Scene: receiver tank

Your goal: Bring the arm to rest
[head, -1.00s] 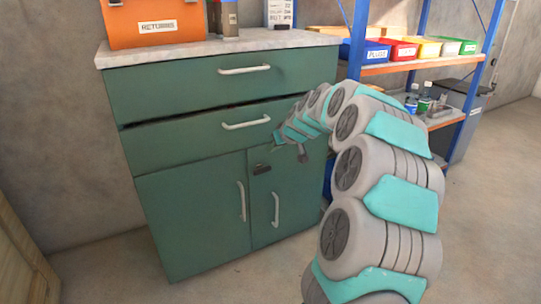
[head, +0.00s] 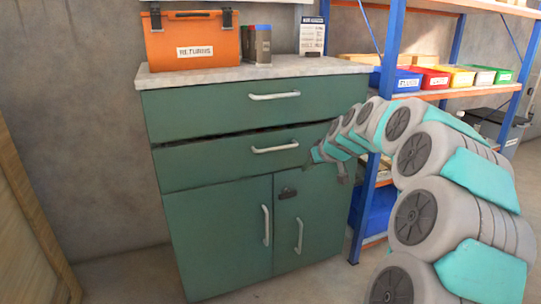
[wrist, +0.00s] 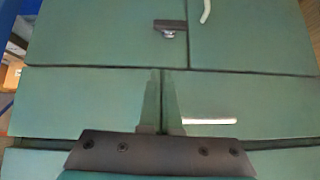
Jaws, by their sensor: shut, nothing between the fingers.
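My arm reaches from the lower right toward the green cabinet (head: 222,232). My gripper (head: 314,158) is in front of the cabinet's right side, near the lower drawer's handle (head: 275,147) but apart from it. In the wrist view, my gripper's two thin fingers (wrist: 162,96) lie together with nothing between them. Behind them are the green cabinet fronts. Whether the fingertips touch the cabinet cannot be told.
An orange box (head: 192,40) labelled RETURNS stands on the cabinet top. A blue-framed shelf (head: 391,60) with coloured bins is at right, close behind my arm. A dark gap (head: 235,133) shows above the lower drawer. A wooden panel (head: 28,215) stands at left.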

